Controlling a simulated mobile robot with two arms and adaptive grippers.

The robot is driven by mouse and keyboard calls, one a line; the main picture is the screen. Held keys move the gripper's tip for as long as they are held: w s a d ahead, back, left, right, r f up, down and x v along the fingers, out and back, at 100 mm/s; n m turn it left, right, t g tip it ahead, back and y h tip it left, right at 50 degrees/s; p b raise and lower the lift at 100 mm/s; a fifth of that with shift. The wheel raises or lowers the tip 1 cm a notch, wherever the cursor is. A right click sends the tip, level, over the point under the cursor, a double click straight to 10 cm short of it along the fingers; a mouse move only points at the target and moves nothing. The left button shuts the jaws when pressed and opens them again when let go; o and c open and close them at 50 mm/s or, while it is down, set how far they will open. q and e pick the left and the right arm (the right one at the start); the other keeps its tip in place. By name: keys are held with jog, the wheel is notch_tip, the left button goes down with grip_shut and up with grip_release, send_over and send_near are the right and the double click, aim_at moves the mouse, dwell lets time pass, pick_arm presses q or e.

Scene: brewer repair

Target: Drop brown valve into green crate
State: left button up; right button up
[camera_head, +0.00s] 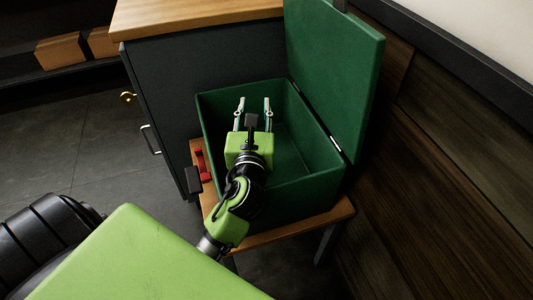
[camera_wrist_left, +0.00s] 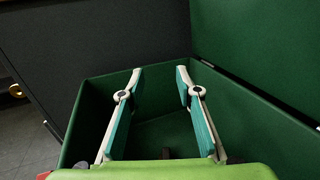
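The green crate (camera_head: 298,202) stands open on a low wooden stand, with its lid raised at the back right. My left gripper (camera_head: 253,101) is over the crate, its two fingers wide apart with nothing between them. In the left wrist view the open fingers (camera_wrist_left: 160,75) point into the crate (camera_wrist_left: 243,112). A small dark brown piece (camera_wrist_left: 166,153) shows low between the finger bases, against the crate's inside. It may be the brown valve, but it is too hidden to tell. My right gripper is not in view.
The raised green lid (camera_head: 338,75) stands near the wood-panelled wall. A dark cabinet (camera_head: 172,95) with a wooden top is behind and left of the crate. A red handled object (camera_head: 201,163) lies on the wooden stand (camera_head: 325,221), left of the crate. Floor at left is clear.

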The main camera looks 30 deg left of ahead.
pick_arm(q)
notch_tip(320, 180, up, 10)
dwell(0.6)
dwell(0.4)
